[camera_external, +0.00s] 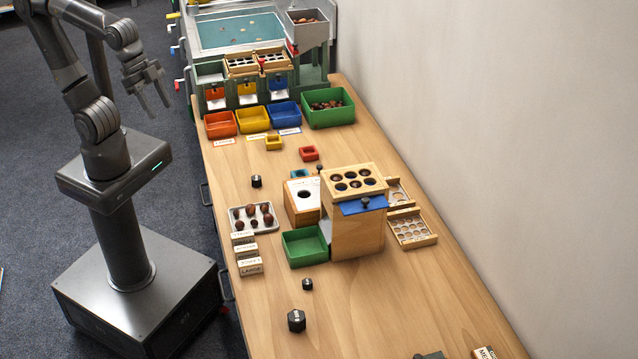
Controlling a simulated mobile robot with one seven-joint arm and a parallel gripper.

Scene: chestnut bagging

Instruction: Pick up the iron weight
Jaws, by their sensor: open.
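Several small dark weights are on the wooden table. One black weight (256,181) stands above the tray of chestnuts. Another small one (307,284) stands in front of the green bin, and a larger faceted one (297,321) stands nearer the front. A dark object (429,356) at the bottom edge is cut off. I cannot tell which one is the iron weight. My gripper (156,108) is open and empty, raised over the floor side left of the table, apart from all the weights.
A wooden box with a holed top (353,180) stands mid-table beside a green bin (304,246). A tray of chestnuts (253,231) and labelled blocks (247,254) line the left edge. Coloured bins (251,119) fill the back. The front table surface (400,300) is mostly clear.

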